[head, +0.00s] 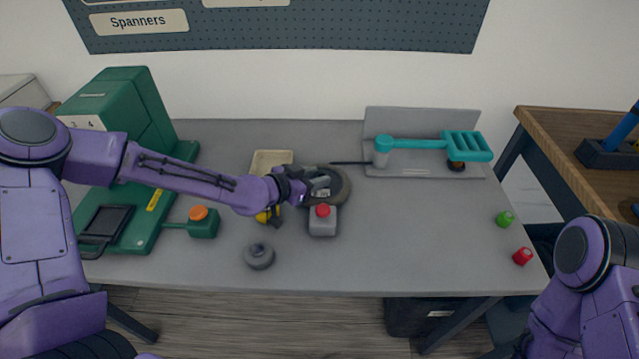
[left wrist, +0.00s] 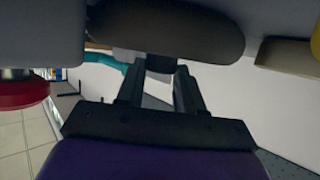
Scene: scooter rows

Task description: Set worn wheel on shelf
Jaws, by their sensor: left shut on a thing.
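A dark, round wheel (head: 345,190) is at the middle of the grey bench in the head view, partly covered by my left gripper. My left gripper (head: 318,186) is shut on it near its centre. In the left wrist view the dark tyre (left wrist: 165,28) lies just beyond the fingers of the left gripper (left wrist: 158,85), which close on a grey part under it. I cannot tell whether the wheel touches the bench. My right arm shows at the lower right, but its gripper is out of view. I cannot pick out a shelf for certain.
A grey box with a red button (head: 322,222) stands close in front of the wheel. A green machine (head: 130,150) is at left. A teal piece (head: 435,144) lies on a grey stand at the back right. Green (head: 505,218) and red (head: 522,256) knobs lie at right.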

